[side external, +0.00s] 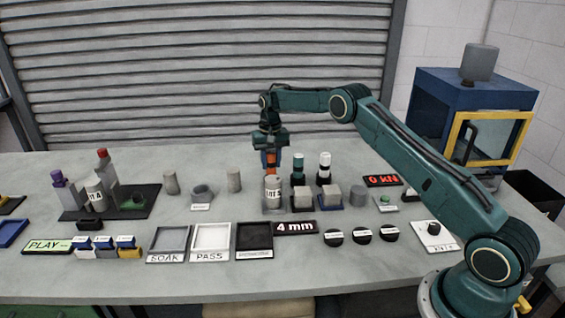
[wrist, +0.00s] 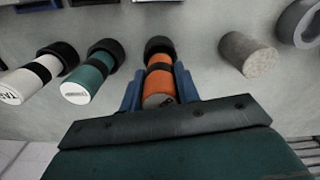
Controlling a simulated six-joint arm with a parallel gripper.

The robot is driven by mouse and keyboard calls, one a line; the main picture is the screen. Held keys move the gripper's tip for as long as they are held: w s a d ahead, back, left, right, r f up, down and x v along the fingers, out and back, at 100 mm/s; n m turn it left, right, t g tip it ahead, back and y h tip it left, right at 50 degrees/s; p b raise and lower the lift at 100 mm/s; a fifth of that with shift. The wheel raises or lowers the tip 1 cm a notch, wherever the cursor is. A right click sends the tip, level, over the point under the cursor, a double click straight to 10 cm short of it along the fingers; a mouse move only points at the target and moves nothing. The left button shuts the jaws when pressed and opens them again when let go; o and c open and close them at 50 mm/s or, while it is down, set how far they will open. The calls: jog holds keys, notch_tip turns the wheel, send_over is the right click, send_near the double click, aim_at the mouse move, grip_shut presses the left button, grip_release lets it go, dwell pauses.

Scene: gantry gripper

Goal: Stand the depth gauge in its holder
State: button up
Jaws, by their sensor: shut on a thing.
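An orange tool with a black band (wrist: 160,83), which I take for the depth gauge, is between the blue fingers of my gripper (wrist: 158,90). A black round part (wrist: 158,46) shows at its far end; I cannot tell whether that is its foot or a holder. In the side view, my gripper (side external: 270,158) points down with the orange tool (side external: 270,167) upright in it. A grey labelled cylinder (side external: 273,188) in front hides the tool's lower end, so I cannot tell whether it touches the table. No holder is clearly identifiable.
A green tool (side external: 298,163) and a white tool (side external: 324,161) stand close to the right, behind grey blocks (side external: 304,192). A plain grey cylinder (side external: 233,180) stands to the left. Trays, including the PASS tray (side external: 211,255), and signs line the front.

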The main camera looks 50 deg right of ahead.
jog(key=shift+f, duration=0.85)
jog(key=shift+f, duration=0.1)
jog(key=o, duration=1)
jog(key=shift+c, duration=0.2)
notch_tip(320, 180, up, 11)
jog(key=shift+r, duration=0.65)
